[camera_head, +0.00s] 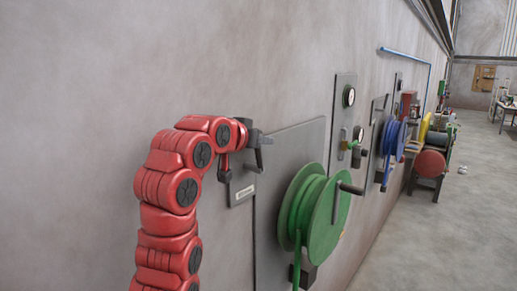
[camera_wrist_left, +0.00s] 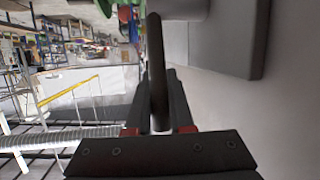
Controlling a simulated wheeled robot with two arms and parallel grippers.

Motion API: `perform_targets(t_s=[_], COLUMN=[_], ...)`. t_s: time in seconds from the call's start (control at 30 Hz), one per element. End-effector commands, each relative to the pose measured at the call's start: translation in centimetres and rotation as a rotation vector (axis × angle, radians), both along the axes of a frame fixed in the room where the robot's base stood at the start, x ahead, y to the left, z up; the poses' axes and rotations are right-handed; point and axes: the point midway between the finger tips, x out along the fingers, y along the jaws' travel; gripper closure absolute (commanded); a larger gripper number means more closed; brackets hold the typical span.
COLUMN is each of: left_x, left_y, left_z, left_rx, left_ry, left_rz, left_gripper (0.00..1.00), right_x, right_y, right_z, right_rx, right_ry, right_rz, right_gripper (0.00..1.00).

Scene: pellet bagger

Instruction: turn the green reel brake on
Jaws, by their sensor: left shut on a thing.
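The green reel (camera_head: 325,215) is mounted on a grey wall panel (camera_head: 295,145), with a crank handle on its face. My left gripper (camera_head: 258,151) is at the panel's upper left corner, above a small label plate. In the left wrist view its two dark fingers (camera_wrist_left: 160,100) are shut on a dark, slim brake lever (camera_wrist_left: 156,50). The lever comes from a grey round hub (camera_wrist_left: 180,8) at the top of that view. In the head view the gripper hides most of the lever, so its exact angle is hard to tell. My right gripper is not in view.
Farther along the wall are a round gauge (camera_head: 349,96), a blue reel (camera_head: 393,137) and a red drum (camera_head: 430,163) on a stand. The wall is close beside my left arm.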

Motion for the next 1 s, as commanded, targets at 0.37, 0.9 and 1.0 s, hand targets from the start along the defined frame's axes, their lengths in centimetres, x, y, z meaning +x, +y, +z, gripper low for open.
perform_targets(t_s=[0.37, 0.9, 1.0], left_x=[1.3, 1.9, 1.9], left_y=[-1.0, -1.3, -1.3], left_z=[0.0, -0.6, -0.6], left_rx=[0.135, 0.187, 0.187], left_ry=[0.186, 0.255, 0.255], left_rz=[0.000, 0.000, 0.000], left_gripper=[1.00, 1.00, 1.00], right_x=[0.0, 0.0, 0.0], right_y=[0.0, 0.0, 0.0], right_z=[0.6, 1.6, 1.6], right_rx=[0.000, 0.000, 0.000], right_ry=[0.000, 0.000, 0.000], right_rz=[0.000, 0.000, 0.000], right_gripper=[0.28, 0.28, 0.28])
